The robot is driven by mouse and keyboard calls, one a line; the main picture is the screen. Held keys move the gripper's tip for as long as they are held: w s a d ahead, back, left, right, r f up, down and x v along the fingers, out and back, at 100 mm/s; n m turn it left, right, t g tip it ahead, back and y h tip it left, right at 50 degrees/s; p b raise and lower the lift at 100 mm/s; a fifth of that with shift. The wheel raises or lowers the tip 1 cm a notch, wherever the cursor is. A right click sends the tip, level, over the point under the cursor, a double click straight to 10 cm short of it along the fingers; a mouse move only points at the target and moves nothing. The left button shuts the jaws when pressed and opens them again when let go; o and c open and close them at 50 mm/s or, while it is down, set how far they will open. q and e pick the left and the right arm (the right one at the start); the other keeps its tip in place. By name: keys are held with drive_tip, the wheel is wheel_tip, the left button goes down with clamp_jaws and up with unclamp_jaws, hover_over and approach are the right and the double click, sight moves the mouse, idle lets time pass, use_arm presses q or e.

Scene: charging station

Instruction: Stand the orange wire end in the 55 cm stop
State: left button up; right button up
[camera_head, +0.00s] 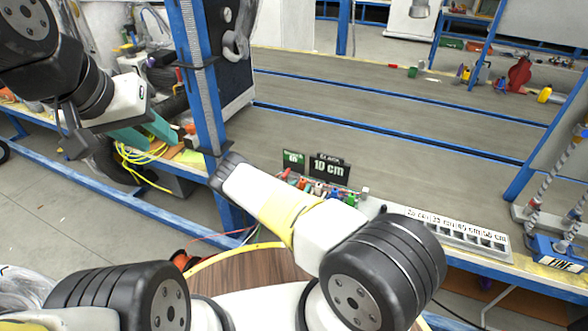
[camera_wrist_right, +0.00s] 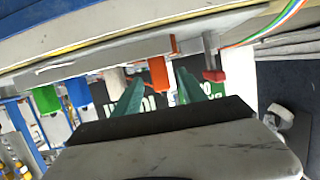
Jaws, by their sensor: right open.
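The orange wire end (camera_wrist_right: 158,75) hangs in a row of coloured wire ends, upside down in the right wrist view. My right gripper (camera_wrist_right: 159,84) is open, its green fingers on either side of the orange end with gaps showing. In the head view the right fingers are hidden behind my arm. The grey length holder (camera_head: 450,234) stands at the right on the bench's front edge; its 55 cm stop (camera_head: 498,243) is at the right end and looks empty.
Red (camera_wrist_right: 213,76), blue (camera_wrist_right: 80,92) and green (camera_wrist_right: 45,99) wire ends flank the orange one. A black 10 cm sign (camera_head: 330,168) stands behind the rack. A blue post (camera_head: 203,90) rises left of it. The bench top (camera_head: 380,130) behind is mostly clear.

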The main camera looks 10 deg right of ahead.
sight(302, 184)
drive_tip(key=shift+x, duration=1.55)
clamp_jaws()
drive_tip(key=shift+r, duration=0.15)
